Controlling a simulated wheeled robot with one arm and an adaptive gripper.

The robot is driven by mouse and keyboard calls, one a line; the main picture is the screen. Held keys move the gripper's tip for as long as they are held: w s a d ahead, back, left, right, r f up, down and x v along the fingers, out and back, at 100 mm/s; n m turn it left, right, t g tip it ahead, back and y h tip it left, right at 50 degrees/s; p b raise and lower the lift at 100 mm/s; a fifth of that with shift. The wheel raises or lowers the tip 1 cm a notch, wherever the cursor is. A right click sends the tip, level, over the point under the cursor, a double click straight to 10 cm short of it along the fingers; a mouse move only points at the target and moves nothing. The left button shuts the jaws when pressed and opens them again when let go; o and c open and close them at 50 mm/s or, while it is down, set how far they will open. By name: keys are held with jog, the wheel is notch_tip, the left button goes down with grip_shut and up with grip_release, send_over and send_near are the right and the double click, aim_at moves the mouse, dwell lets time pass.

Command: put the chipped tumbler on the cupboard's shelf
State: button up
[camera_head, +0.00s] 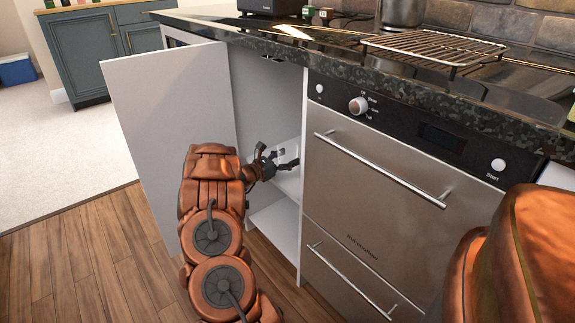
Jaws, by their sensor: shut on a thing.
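The white cupboard (264,110) under the counter stands open, with its door (172,115) swung out to the left. Its shelf (291,186) shows partly behind my gripper, and the cupboard floor (276,228) shows below. My gripper (281,157) reaches inside the cupboard, a little above the shelf. It is shut on a small, pale, see-through thing, which looks like the chipped tumbler (286,151). The chip cannot be made out. Whether the tumbler touches the shelf cannot be told. My arm hides part of the opening.
A steel oven (370,185) with handles stands right of the opening. The dark counter (330,50) runs above, bearing a wire rack (435,47). A blue-grey cabinet (85,55) stands at the back left. The wooden floor (80,250) at left is clear.

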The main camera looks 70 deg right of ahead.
jog(key=shift+f, duration=0.85)
jog(key=shift+f+b, duration=0.15)
jog(key=shift+b, duration=0.2)
jog(key=o, duration=1.3)
jog(key=shift+o, duration=0.2)
jog(key=shift+r+p, duration=0.25)
jog(key=shift+p, duration=0.1)
jog(key=p+v, duration=0.3)
jog(key=v, duration=0.9)
jog(key=shift+f, duration=0.1)
